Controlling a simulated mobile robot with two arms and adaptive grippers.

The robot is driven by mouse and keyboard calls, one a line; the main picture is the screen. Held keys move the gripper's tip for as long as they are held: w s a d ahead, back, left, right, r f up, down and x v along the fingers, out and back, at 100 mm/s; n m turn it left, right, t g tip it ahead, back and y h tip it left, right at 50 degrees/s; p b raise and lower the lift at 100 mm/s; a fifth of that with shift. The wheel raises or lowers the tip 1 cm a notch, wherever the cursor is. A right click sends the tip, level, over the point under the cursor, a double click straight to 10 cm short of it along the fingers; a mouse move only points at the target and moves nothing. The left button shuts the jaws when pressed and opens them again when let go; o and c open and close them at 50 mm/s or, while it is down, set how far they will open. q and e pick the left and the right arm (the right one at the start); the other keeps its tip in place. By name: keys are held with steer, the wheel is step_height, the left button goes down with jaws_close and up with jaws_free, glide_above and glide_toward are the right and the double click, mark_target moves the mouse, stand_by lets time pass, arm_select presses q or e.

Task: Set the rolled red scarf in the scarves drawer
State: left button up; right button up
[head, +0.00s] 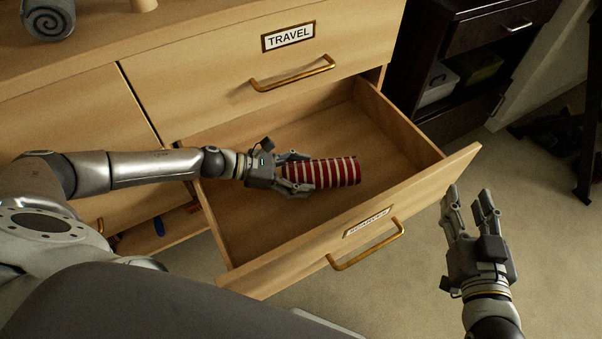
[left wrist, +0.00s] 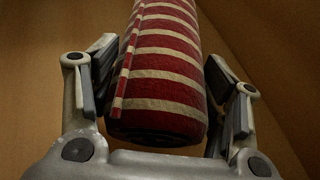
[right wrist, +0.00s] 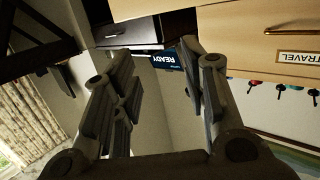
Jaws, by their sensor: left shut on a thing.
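The rolled red scarf (head: 325,173), red with cream stripes, is in my left gripper (head: 297,172) inside the outline of the open scarves drawer (head: 262,262). In the left wrist view the roll (left wrist: 165,75) lies between the two fingers (left wrist: 160,110). Whether it touches the drawer floor, I cannot tell. The drawer's front label is seen steeply and is hard to read. Around the roll the drawer floor is bare. My right gripper (head: 470,212) is open and empty, outside the drawer to the right of its front; its spread fingers also show in the right wrist view (right wrist: 160,85).
A closed drawer labelled TRAVEL (head: 288,36) is above the open one. A rolled grey towel-like item (head: 47,18) sits on the dresser top. Another compartment with small items (head: 160,228) is at lower left. A dark cabinet (head: 470,60) stands at right; carpet is clear in front.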

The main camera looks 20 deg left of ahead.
arm_select(q)
steer(key=shift+f+b, duration=0.4)
steer(key=shift+f, duration=0.35)
arm_select(e)
steer(key=shift+w+a+r+t+y, duration=0.1)
steer(key=shift+a+r+t+y, duration=0.1)
steer(key=shift+r+t, duration=0.6)
steer(key=shift+w+a+r+t+y, duration=0.1)
steer(key=shift+a+r+t+y, duration=0.2)
steer(key=shift+r, duration=0.85)
steer(key=shift+r+t+y, duration=0.1)
steer(key=shift+r+t, duration=0.5)
steer(key=shift+r, duration=0.4)
arm_select(q)
steer(key=shift+f+b, duration=0.2)
steer(key=shift+b, duration=0.1)
arm_select(e)
steer(key=shift+s+r+t, duration=0.15)
steer(key=shift+r+t, duration=0.25)
steer(key=shift+r, duration=0.25)
steer(key=shift+r, duration=0.3)
arm_select(q)
steer(key=shift+f, duration=0.15)
arm_select(e)
steer(key=shift+a+r+t, duration=0.1)
steer(key=shift+r+t, duration=0.15)
steer(key=shift+t, duration=0.15)
